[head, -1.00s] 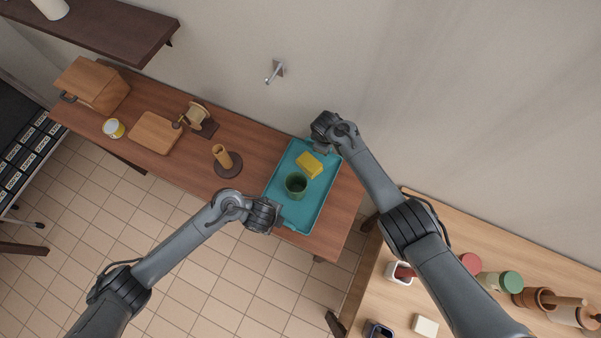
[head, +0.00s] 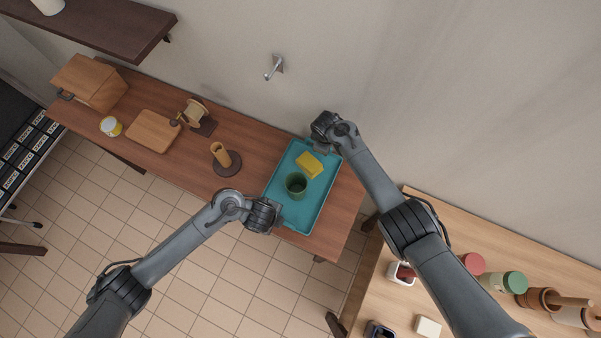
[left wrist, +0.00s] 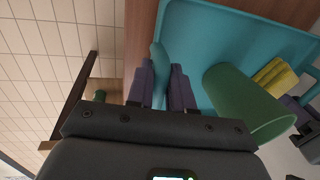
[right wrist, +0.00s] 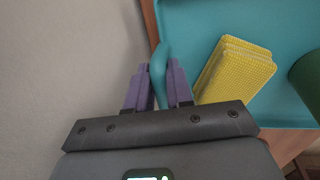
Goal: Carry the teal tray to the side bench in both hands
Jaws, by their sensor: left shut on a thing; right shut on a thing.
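The teal tray (head: 313,204) is at the right end of the dark wooden bench in the head view. It carries a green cup (head: 296,185) and a yellow sponge-like block (head: 310,165). My left gripper (head: 278,212) is at the tray's left, near edge; in the left wrist view its purple fingers (left wrist: 162,88) are shut on the tray rim. My right gripper (head: 322,148) is at the far edge by the wall; in the right wrist view its fingers (right wrist: 158,85) are shut on the rim (right wrist: 158,70). I cannot tell whether the tray touches the bench.
The dark bench (head: 255,158) also holds a brown peg stand (head: 226,160), a spool holder (head: 197,115), a cutting board (head: 153,130), a tin (head: 111,126) and a wooden box (head: 92,82). A lighter table (head: 440,297) with jars stands at lower right. A hook (head: 275,67) is on the wall.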

